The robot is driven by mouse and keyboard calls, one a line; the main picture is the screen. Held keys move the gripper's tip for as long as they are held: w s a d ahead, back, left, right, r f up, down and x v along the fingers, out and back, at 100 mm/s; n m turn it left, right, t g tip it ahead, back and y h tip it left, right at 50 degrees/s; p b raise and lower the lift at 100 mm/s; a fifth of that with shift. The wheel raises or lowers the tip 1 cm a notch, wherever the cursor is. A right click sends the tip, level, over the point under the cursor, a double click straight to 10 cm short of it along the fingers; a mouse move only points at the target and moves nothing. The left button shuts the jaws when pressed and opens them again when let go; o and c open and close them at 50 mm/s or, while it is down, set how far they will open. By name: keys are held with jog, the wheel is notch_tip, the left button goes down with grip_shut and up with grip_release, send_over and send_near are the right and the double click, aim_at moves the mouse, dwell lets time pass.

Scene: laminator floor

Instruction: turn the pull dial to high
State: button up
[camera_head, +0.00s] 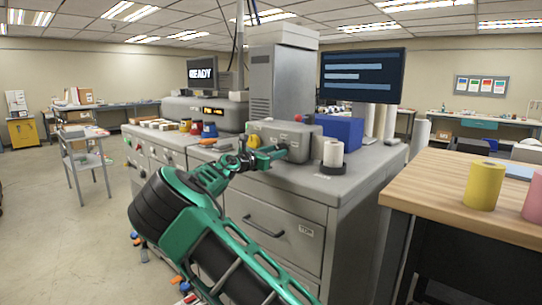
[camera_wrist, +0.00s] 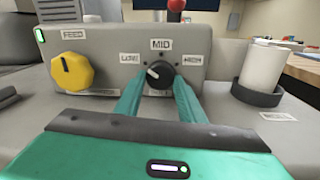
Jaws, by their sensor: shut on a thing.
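A black dial (camera_wrist: 160,76) with a white pointer sits on the front of a grey control box (camera_wrist: 105,40). Labels LOW, MID (camera_wrist: 161,44) and HIGH (camera_wrist: 193,58) stand around it. The pointer tilts to the upper left, toward the LOW label (camera_wrist: 130,58). My gripper (camera_wrist: 159,86) is shut on the dial, one green finger on each side. The head view shows my gripper (camera_head: 273,153) reaching to the box front. The lower part of the dial and any label under it are hidden.
A yellow FEED knob (camera_wrist: 73,72) is left of the dial on the same box. A red ball-topped lever (camera_wrist: 176,5) rises behind the box. A white roll (camera_wrist: 262,72) stands in a dark holder to the right. A blue block (camera_head: 342,131) sits beside the box.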

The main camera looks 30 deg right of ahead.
jog(key=m, duration=0.6)
jog(key=shift+s+d, duration=0.15)
jog(key=shift+d, duration=0.2)
jog(key=m, duration=0.6)
jog(key=shift+m+g+h, duration=0.3)
jog(key=m, duration=0.5)
jog(key=shift+f+m, duration=0.15)
jog(key=shift+m, duration=0.25)
jog(key=m, duration=0.5)
jog(key=shift+g, duration=0.3)
jog(key=shift+a+m, duration=0.1)
jog(key=shift+m, duration=0.3)
jog(key=o, duration=1.1)
jog(key=shift+c, duration=0.2)
jog(key=shift+w+a, duration=0.1)
jog(key=shift+w, duration=0.1)
